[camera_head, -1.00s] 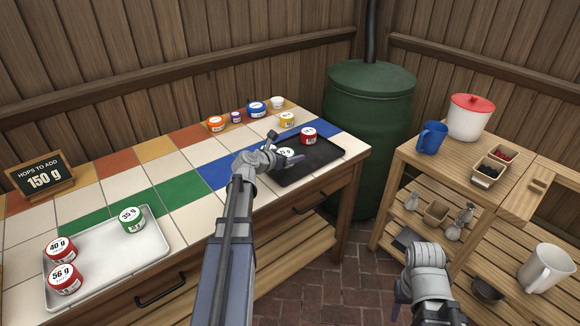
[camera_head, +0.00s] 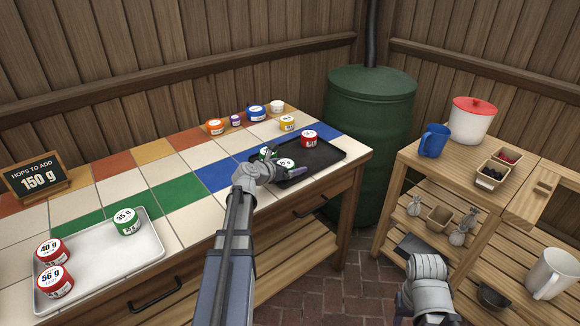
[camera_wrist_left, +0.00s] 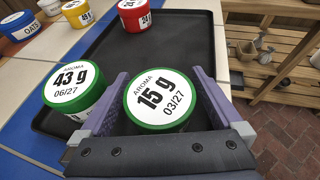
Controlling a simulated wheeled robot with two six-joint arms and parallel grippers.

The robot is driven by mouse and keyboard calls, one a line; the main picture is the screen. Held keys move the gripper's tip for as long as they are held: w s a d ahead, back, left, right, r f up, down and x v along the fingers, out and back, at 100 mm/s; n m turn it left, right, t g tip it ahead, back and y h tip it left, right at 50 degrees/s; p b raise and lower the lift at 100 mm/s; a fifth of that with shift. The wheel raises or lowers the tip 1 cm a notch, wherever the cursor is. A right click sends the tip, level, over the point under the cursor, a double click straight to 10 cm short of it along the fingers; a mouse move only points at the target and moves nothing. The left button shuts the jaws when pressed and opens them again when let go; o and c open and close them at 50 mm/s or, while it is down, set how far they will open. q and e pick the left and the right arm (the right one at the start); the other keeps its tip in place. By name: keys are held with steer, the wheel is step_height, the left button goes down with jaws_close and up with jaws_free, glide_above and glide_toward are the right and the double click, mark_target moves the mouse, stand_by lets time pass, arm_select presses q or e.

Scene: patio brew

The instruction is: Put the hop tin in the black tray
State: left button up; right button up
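The black tray (camera_head: 322,156) lies at the right end of the tiled counter, and its rim also shows in the left wrist view (camera_wrist_left: 216,50). My left gripper (camera_head: 285,163) is in the tray area, with its fingers on both sides of a green-and-white 15 g tin (camera_wrist_left: 160,98). Both fingers appear to touch the tin, which is upright and at or close to the tray floor. A green 43 g tin (camera_wrist_left: 75,90) stands in the tray just outside the left finger. A red tin (camera_head: 309,139) stands farther back in the tray. My right gripper is not clearly visible.
A silver tray (camera_head: 100,262) at the left holds a green 35 g tin (camera_head: 126,221) and red 40 g (camera_head: 52,251) and 56 g (camera_head: 55,281) tins. Several small jars stand along the back. A sign (camera_head: 37,177) reads "150 g". A wooden shelf (camera_head: 455,180) stands at the right.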

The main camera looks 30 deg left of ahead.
arm_select(q)
steer(key=shift+r+p, duration=0.3)
steer(key=p+v, duration=0.4)
steer(key=v, duration=0.8)
steer(key=shift+f, duration=0.15)
